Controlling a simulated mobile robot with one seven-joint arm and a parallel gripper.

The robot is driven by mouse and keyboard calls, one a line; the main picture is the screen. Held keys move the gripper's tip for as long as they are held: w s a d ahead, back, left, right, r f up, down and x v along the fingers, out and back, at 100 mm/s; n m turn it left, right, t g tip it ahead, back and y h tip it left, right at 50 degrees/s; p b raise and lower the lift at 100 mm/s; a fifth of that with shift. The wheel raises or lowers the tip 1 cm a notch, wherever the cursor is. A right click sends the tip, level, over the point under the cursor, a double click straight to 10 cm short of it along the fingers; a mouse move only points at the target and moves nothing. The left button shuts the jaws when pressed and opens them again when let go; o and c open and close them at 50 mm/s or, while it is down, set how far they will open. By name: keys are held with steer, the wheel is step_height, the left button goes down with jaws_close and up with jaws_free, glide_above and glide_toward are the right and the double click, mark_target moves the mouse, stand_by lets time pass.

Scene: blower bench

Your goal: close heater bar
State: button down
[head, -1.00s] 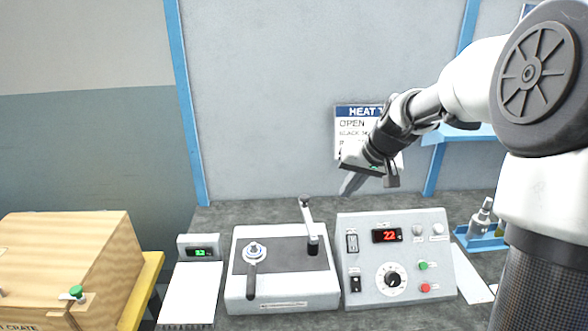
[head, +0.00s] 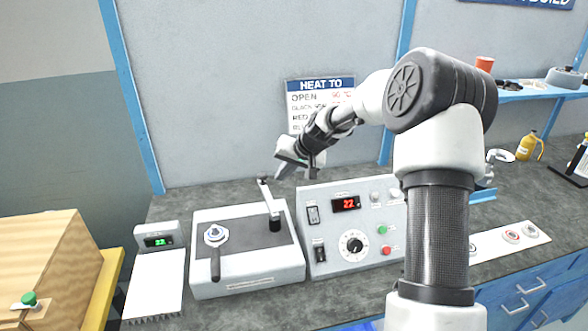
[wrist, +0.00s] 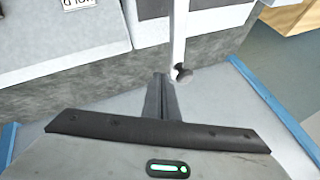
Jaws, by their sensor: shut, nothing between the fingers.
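The heater bar (head: 268,200) is a pale metal arm that stands raised from a black pivot at the right of a white box (head: 245,277) with a dark top. Its dark knobbed end is at the top. My gripper (head: 283,175) is shut and empty, just right of the bar's upper end in the head view. In the wrist view the closed fingers (wrist: 162,78) point toward the bench, and the bar (wrist: 179,35) with its dark knob is close beside them on the right. I cannot tell whether they touch.
A control panel (head: 333,257) with a red "22" display stands right of the box. A small scale-like unit (head: 158,240) and a wooden crate (head: 45,262) are on the left. A heat sign (head: 318,95) hangs on the wall behind my gripper.

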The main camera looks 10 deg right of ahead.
mark_target(266, 176)
steer(key=shift+w+a, duration=0.3)
steer(key=shift+a, duration=0.65)
steer(key=shift+a, duration=0.1)
steer(key=shift+w+a+n+g+y, duration=0.2)
steer(key=shift+a+n+g+y, duration=0.35)
steer(key=shift+a+n, duration=0.5)
steer(key=s+a+n+g+y+p, duration=0.1)
steer(key=s+a+n+g, duration=0.3)
steer(key=n, duration=0.3)
steer(key=s+a+n+g+p, duration=0.2)
steer(key=s+a+n+g, duration=0.2)
steer(key=a+n, duration=0.3)
steer(key=shift+n+g+y, duration=0.35)
steer(key=shift+n, duration=0.2)
